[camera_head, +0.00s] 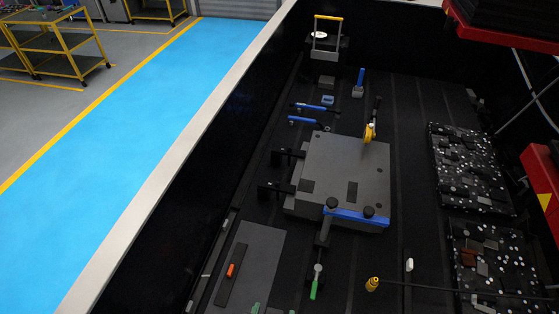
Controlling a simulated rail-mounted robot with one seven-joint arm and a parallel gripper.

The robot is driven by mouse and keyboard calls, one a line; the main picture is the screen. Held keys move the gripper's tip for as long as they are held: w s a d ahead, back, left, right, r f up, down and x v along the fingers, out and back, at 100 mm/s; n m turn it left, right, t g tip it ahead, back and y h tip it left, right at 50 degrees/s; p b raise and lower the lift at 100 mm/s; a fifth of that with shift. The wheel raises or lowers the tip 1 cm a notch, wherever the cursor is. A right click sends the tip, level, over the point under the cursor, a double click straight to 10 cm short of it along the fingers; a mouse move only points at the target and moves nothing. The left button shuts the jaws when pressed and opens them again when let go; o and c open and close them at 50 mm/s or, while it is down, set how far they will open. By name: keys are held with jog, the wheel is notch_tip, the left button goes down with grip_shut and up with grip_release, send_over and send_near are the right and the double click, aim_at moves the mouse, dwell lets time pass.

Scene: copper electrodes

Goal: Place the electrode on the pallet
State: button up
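No part of my gripper shows in the head view. A grey block-like plate (335,155), which may be the pallet, sits in the middle of the dark bed. I cannot tell for sure which thing is the electrode. A small orange piece (231,270) lies on a dark strip at the near left, and a gold-yellow cylindrical piece (372,284) stands at the near right.
Two black trays of small parts (470,165) (505,250) lie at the right. Blue-handled tools (310,107) and a yellow-topped frame (328,35) are farther back. A green-handled tool (316,282) lies in front. A pale-topped wall (165,160) bounds the left; blue floor lies beyond.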

jog(key=w+r+t, duration=0.3)
jog(key=r, duration=0.7)
jog(key=w+r+n+t, duration=0.1)
jog(key=w+r+t, duration=0.25)
jog(key=r, duration=0.75)
jog(key=w+r+t, duration=0.3)
jog(key=r, duration=0.7)
jog(key=s+r+t, duration=0.3)
jog(key=r+t, duration=0.1)
jog(key=r, duration=0.7)
jog(key=s+d+r+n+t, duration=0.1)
jog(key=s+r+t, duration=0.3)
jog(key=r, duration=0.8)
jog(key=shift+s+d+n+y, duration=0.15)
jog(key=shift+d+n+y, duration=0.05)
jog(key=shift+n+y, duration=0.1)
notch_tip(320, 180, up, 4)
jog(key=p, duration=0.4)
jog(key=shift+r+p, duration=0.25)
jog(key=shift+p, duration=0.1)
